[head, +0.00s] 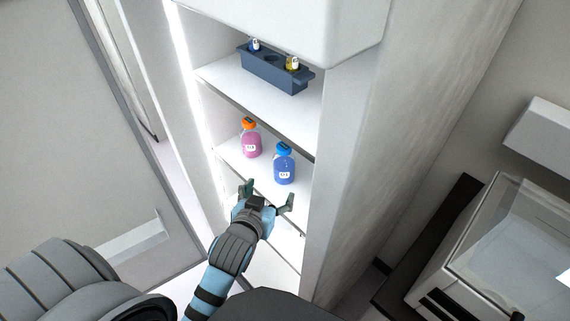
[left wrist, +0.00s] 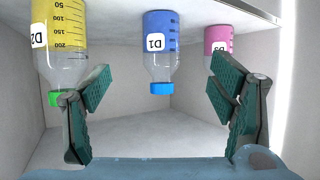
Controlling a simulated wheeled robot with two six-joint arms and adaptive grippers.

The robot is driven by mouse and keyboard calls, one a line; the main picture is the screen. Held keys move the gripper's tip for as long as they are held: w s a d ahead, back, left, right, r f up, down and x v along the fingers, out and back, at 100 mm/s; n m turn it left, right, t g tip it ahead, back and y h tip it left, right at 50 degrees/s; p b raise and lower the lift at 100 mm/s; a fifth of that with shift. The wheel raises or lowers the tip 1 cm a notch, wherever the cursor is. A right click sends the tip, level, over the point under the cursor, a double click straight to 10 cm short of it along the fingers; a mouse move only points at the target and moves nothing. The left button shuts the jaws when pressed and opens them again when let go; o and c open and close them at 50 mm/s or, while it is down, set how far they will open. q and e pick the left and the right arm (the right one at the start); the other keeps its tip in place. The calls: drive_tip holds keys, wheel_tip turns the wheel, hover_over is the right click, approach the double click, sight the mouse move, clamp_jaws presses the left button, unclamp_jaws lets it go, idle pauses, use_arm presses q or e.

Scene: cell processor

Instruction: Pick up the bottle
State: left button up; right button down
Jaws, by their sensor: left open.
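A blue bottle with a blue cap (head: 284,165) stands upright on a cabinet shelf. A pink bottle with an orange cap (head: 251,138) stands to its left. The left wrist view shows them upside down: the blue bottle (left wrist: 161,45), labelled D1, is central between the fingers, and the pink bottle (left wrist: 218,40) is partly behind the right finger. A yellow bottle with a green cap (left wrist: 62,40), labelled D2, is at the left there; I cannot see it in the head view. My left gripper (head: 267,194) is open and empty, in front of the bottles, apart from them. My right gripper is not in view.
A dark blue rack (head: 275,75) with small vials sits on the shelf above. The cabinet's right side wall (head: 340,150) closes off the shelf on the right. A glass-topped unit (head: 510,235) stands at the far right.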

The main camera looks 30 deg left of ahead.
sight(284, 146)
use_arm(q)
drive_tip(key=shift+t, duration=0.3)
drive_tip(key=x, duration=0.5)
drive_tip(key=b+x, duration=0.1)
drive_tip(key=x, duration=0.3)
drive_tip(key=r+x, duration=0.1)
drive_tip(key=x, duration=0.4)
drive_tip(key=shift+w+a+f, duration=0.1)
drive_tip(key=shift+w+a, duration=0.2)
drive_tip(key=shift+w, duration=0.2)
drive_tip(key=c, duration=1.5)
wheel_tip(284, 146, up, 10)
drive_tip(key=shift+r+p, duration=0.1)
drive_tip(key=shift+p, duration=0.65)
